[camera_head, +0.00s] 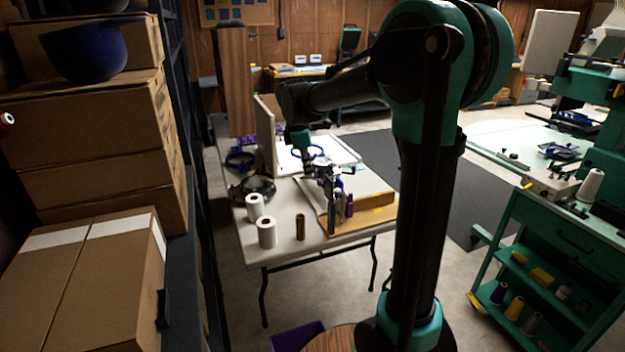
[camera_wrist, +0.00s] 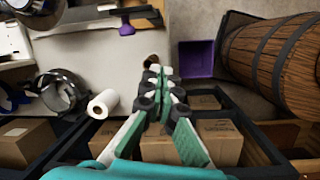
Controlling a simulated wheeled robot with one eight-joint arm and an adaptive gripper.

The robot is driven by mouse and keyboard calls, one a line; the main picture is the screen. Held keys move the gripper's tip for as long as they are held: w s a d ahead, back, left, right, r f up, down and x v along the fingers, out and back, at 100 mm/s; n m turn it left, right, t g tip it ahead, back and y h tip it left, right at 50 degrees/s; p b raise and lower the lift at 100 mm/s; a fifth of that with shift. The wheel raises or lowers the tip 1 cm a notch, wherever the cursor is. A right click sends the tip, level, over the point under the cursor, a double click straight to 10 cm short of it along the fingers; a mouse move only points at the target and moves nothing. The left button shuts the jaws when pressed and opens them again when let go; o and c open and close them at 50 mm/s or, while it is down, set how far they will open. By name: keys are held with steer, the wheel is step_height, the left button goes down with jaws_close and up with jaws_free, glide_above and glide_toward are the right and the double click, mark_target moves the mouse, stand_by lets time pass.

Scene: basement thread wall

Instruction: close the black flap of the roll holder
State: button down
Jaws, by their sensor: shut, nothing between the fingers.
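My gripper (camera_head: 330,190) is over the near part of the white table in the head view. In the wrist view my gripper (camera_wrist: 158,70) is shut with its fingertips together and nothing between them. A brown spool (camera_wrist: 152,60) shows just past the fingertips; in the head view the brown spool (camera_head: 300,227) stands near the table's front edge. I cannot make out the roll holder or its black flap with certainty. Dark parts crowd around my gripper, beside a purple bottle (camera_head: 349,205), and hide part of that area.
Below are a purple bin (camera_wrist: 196,58), a barrel (camera_wrist: 275,50) and cardboard boxes (camera_wrist: 218,140).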

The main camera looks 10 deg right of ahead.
steer(key=w+a+r+n, duration=0.3)
steer(key=w+a+n, duration=0.1)
steer(key=w+d+f, duration=0.2)
steer(key=d+f, duration=0.4)
steer(key=f, duration=0.3)
steer(key=shift+f+g+h, duration=0.25)
steer(key=shift+g+h, duration=0.05)
steer(key=shift+w+d+r, duration=0.1)
steer(key=shift+d+r, duration=0.1)
steer(key=shift+d, duration=0.05)
